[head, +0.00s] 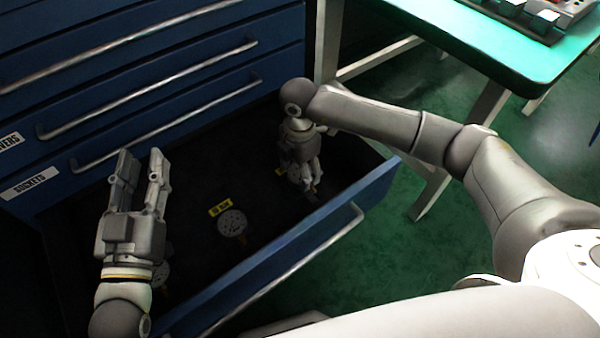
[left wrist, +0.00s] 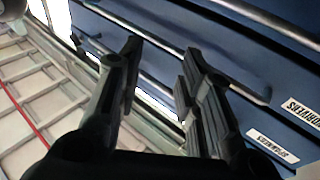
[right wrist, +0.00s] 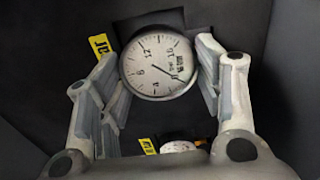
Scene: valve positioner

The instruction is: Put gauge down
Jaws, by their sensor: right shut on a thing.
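My right gripper (head: 307,186) reaches down into the open drawer near its far right end. In the right wrist view its two fingers (right wrist: 160,80) are shut on a round white-faced gauge (right wrist: 158,64) with a dark rim and numbers. The gauge face points at the camera; whether it touches the drawer floor I cannot tell. In the head view this gauge is mostly hidden by the gripper. My left gripper (head: 142,168) is open and empty above the left part of the drawer; its spread fingers (left wrist: 160,60) also show in the left wrist view.
Another gauge (head: 232,223) lies on the dark drawer floor beside a yellow label (head: 220,208). A third gauge (head: 161,273) is partly hidden behind my left gripper. The drawer's blue front wall (head: 290,245) is close to both arms. A green-topped table (head: 500,50) stands right.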

